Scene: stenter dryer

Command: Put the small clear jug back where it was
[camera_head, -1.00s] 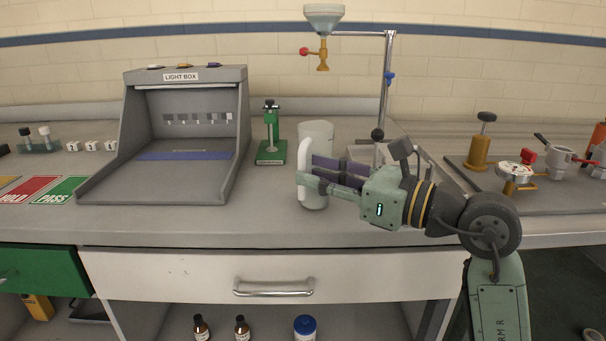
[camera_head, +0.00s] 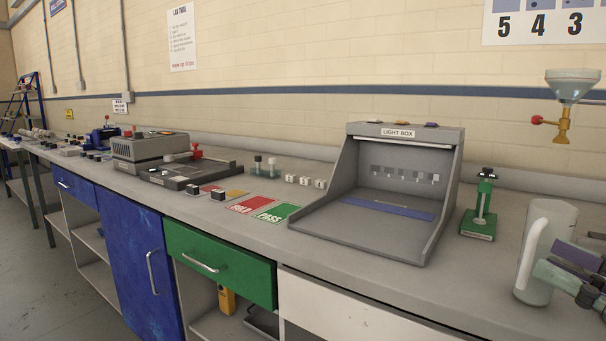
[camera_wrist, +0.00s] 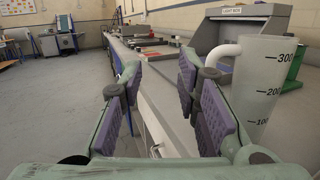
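The small jug (camera_head: 552,240) looks whitish and cloudy, with a white handle on its left side. It stands upright on the bench, right of the green stand, near the right edge of the head view. In the wrist view the jug (camera_wrist: 262,85) shows marks 100, 200 and 300. My gripper (camera_wrist: 160,95) is open, with purple finger pads well apart and nothing between them. The jug is to the right of the right finger, which hides the lower handle. Whether they touch, I cannot tell. In the head view only part of my gripper (camera_head: 575,272) shows, in front of the jug.
The light box (camera_head: 400,180) stands left of the green stand (camera_head: 481,208). HOLD and PASS cards (camera_head: 268,210), small white blocks (camera_head: 305,181) and a grey instrument (camera_head: 150,150) lie farther left. A funnel (camera_head: 573,88) hangs above right. Bench between stand and jug is clear.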

